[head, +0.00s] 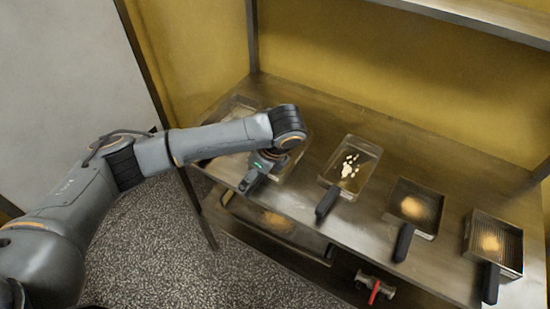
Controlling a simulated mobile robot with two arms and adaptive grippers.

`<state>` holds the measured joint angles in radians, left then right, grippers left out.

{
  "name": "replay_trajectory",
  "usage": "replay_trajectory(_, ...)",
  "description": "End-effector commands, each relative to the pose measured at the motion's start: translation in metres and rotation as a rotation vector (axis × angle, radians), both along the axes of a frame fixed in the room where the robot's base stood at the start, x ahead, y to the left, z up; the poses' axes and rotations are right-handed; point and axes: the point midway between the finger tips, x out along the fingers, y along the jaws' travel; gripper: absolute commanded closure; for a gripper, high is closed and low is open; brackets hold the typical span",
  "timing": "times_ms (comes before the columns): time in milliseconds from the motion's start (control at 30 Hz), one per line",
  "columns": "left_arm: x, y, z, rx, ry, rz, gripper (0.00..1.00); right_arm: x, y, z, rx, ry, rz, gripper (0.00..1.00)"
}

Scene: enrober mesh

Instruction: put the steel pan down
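A shallow rectangular steel pan (234,104) is at the left end of the metal table (345,221), mostly hidden behind my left arm. My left gripper (249,184) is at the near side of this pan, pointing down and toward the front edge, where the pan's handle would be. The arm covers the fingers and most of the handle, so I cannot tell whether they grip it. I cannot tell if the pan rests on the table or is just above it. My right gripper is not in view.
To the right, three black-handled pans stand in a row: one with pale pieces (371,156) and two with orange-brown heaps (427,196) (509,238). A tray (309,240) lies below the table edge, near a red-handled valve (375,292). A shelf (490,12) runs above.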

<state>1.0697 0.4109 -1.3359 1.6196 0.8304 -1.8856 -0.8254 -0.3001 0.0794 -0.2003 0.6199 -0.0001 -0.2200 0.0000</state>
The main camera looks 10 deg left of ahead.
Motion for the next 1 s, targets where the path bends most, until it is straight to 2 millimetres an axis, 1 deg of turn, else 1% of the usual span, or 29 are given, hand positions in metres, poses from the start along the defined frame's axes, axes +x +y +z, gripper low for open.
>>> replay_trajectory(200, 0.002, 0.012, -0.027, 0.002, 0.004, 0.003, 0.00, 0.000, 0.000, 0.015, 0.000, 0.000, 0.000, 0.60)
replay_trajectory(300, 0.004, 0.016, -0.040, 0.001, 0.001, 0.002, 0.00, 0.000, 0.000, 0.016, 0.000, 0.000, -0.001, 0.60)
replay_trajectory(433, 0.005, 0.018, -0.046, 0.001, 0.000, 0.000, 0.00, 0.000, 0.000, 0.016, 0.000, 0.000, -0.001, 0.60)
replay_trajectory(600, 0.005, 0.018, -0.046, 0.000, 0.000, 0.000, 0.00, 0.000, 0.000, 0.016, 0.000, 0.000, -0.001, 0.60)
replay_trajectory(667, 0.005, 0.018, -0.046, 0.000, 0.000, 0.000, 0.10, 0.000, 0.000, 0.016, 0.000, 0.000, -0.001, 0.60)
replay_trajectory(700, 0.005, 0.018, -0.046, 0.000, 0.000, 0.000, 0.18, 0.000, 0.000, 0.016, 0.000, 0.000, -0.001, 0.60)
replay_trajectory(867, 0.005, 0.018, -0.046, 0.000, 0.000, 0.000, 0.51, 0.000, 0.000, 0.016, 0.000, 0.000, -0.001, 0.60)
replay_trajectory(900, 0.006, 0.018, -0.046, -0.001, -0.002, 0.000, 0.59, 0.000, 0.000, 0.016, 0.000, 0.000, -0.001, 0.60)
replay_trajectory(933, 0.006, 0.018, -0.046, -0.001, -0.002, 0.000, 0.64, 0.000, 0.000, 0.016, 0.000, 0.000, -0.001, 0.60)
replay_trajectory(1000, 0.006, 0.018, -0.046, -0.001, -0.002, 0.000, 0.64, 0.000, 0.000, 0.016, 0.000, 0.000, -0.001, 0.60)
